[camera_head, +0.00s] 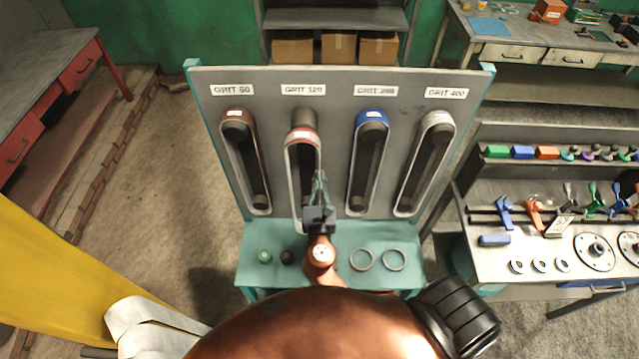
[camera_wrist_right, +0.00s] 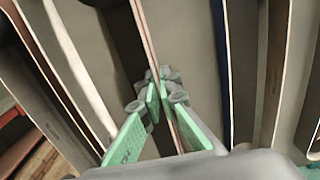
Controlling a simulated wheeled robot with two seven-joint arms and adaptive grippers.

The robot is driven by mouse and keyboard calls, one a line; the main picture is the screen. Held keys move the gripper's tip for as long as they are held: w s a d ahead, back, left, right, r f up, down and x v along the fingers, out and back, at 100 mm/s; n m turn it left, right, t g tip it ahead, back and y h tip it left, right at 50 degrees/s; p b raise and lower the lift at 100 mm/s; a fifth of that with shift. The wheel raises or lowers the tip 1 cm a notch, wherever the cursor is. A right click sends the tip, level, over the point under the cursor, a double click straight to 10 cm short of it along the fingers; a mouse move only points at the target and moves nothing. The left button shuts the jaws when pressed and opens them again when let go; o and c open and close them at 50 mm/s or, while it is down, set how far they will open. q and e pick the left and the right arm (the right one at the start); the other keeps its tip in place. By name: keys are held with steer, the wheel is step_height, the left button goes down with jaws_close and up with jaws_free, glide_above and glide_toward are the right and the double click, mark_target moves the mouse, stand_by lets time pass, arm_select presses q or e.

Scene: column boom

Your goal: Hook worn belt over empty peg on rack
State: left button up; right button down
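The grey rack board (camera_head: 275,165) carries labels GRIT 60, GRIT 120, a third that is hard to read, and GRIT 400. A grey belt with a red-and-white band (camera_head: 302,138) is in front of the GRIT 120 column. Its top loop sits just below the dark upper peg (camera_head: 303,116), lower than the neighbouring belts. My right gripper (camera_head: 319,190) is at this belt's right run. In the right wrist view, its green finger pads (camera_wrist_right: 163,105) are closed on the thin belt edge (camera_wrist_right: 146,45). My left gripper is not in view.
A brown belt (camera_head: 233,118), a blue-topped belt (camera_head: 371,118) and a pale belt (camera_head: 440,119) hang on either side. The teal shelf (camera_head: 325,262) below holds small knobs and two rings (camera_head: 362,260). A tool bench (camera_head: 530,245) stands right.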

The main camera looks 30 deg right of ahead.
steer(key=p+x, duration=0.1)
steer(key=x, duration=0.7)
steer(key=shift+w+d, duration=0.2)
stand_by(0.7)
steer(key=shift+w+d+f, duration=0.1)
steer(key=shift+f, duration=0.2)
stand_by(0.8)
steer(key=c, duration=2.1)
jaws_free()
steer(key=shift+o, duration=0.4)
steer(key=shift+o, duration=1.3)
